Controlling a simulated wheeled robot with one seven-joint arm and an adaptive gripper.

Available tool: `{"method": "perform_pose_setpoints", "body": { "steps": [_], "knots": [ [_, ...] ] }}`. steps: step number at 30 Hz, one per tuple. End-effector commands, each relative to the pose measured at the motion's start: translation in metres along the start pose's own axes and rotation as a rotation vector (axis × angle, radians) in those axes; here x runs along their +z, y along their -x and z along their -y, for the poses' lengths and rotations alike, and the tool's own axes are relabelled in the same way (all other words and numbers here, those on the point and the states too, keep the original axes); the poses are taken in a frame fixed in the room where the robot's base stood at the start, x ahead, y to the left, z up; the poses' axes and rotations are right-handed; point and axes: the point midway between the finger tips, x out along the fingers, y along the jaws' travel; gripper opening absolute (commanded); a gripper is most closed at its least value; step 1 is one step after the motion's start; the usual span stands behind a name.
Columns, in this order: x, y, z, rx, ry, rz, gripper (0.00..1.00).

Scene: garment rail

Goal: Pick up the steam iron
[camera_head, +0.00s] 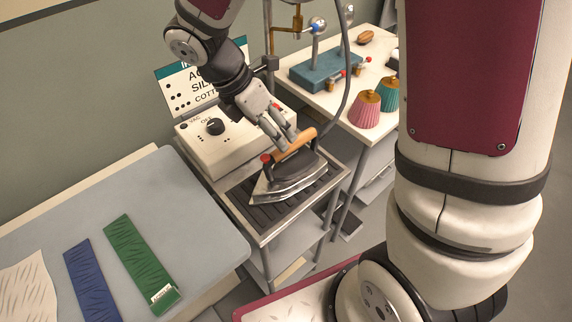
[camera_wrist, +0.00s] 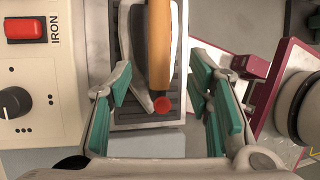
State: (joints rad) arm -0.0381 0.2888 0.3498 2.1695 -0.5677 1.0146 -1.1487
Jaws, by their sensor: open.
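The steam iron (camera_head: 290,176) rests on a dark ribbed rest plate (camera_head: 262,213) on top of a metal cart. It has a wooden handle with a red knob at its near end and a cord rising from the back. My gripper (camera_head: 283,139) is just above the handle. In the wrist view, the wooden handle (camera_wrist: 159,50) lies between and beyond the open green-padded fingers of my gripper (camera_wrist: 160,92). The fingers look apart from the handle on both sides. Part of the iron's body is hidden under the handle.
A white control box (camera_head: 222,138) with a dial stands behind the iron. An ironing board (camera_head: 190,200) with blue and green cloth strips is at left. A sign (camera_head: 195,88) stands behind the box.

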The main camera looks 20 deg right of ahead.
Motion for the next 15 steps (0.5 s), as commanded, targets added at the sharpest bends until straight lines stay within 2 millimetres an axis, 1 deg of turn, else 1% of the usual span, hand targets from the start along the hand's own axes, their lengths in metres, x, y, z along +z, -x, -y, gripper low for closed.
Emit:
{"method": "perform_pose_setpoints", "body": {
  "steps": [1,3,8,11,15],
  "knots": [
    [0.0,-0.007,0.0,-0.002,0.0,-0.001,0.46],
    [0.0,-0.013,0.001,-0.002,0.0,-0.001,0.46],
    [0.001,-0.022,0.0,-0.001,-0.002,-0.001,0.46],
    [0.004,-0.034,0.001,-0.003,-0.001,-0.002,0.46],
    [0.006,-0.054,0.0,-0.004,0.0,-0.002,0.46]
  ]
}}
